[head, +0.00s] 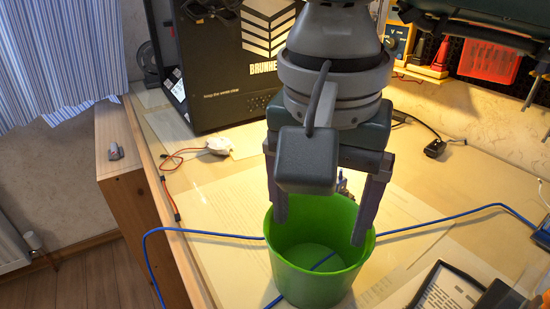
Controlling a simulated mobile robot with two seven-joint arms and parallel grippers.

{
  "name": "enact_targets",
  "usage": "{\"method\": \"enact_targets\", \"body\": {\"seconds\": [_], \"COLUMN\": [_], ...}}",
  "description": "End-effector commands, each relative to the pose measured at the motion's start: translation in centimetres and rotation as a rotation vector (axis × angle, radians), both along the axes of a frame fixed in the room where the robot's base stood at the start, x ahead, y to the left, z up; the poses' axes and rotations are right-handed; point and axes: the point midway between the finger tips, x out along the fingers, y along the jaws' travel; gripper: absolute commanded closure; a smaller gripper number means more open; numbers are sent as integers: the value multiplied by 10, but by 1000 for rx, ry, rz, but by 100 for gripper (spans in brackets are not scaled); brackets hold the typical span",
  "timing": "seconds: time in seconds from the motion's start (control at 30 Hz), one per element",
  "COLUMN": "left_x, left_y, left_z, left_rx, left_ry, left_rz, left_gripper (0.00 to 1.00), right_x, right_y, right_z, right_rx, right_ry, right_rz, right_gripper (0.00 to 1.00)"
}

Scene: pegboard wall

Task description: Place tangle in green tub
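The green tub (318,289) stands on the table at the lower middle. My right gripper (322,228) points down over it, its fingers wide apart. The fingertips are at or inside the tub's mouth, and nothing shows clearly between them. A thin blue cable (445,220) runs in from the right to the tub, and a blue length continues left of it (205,233). A short blue piece also crosses the tub's inside, and another shows low at its front left. How these pieces join is hidden by the tub and gripper. My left gripper is out of view.
A dark computer case (225,75) stands behind the gripper. A white mouse-like item with red wire (218,145) lies on the table. A dark-framed device (450,290) lies at front right. A dark box (542,233) sits at the right edge. A red bin (488,62) hangs at upper right.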

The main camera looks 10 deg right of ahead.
Motion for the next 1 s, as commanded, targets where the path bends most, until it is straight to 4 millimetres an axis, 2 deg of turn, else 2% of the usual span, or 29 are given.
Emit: {"method": "enact_targets", "body": {"seconds": [0.03,0.1,0.73,0.87,1.0], "left_x": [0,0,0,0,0], "left_y": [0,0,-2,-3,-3], "left_z": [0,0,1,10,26], "left_rx": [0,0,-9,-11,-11], "left_ry": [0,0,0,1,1], "left_rz": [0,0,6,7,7], "left_gripper": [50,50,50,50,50], "right_x": [0,0,0,0,1], "right_y": [0,0,0,0,0], "right_z": [0,0,2,15,39], "right_rx": [0,0,0,0,0], "right_ry": [0,0,0,-1,-3], "right_rz": [0,0,0,0,0], "right_gripper": [8,0,0,0,0]}}
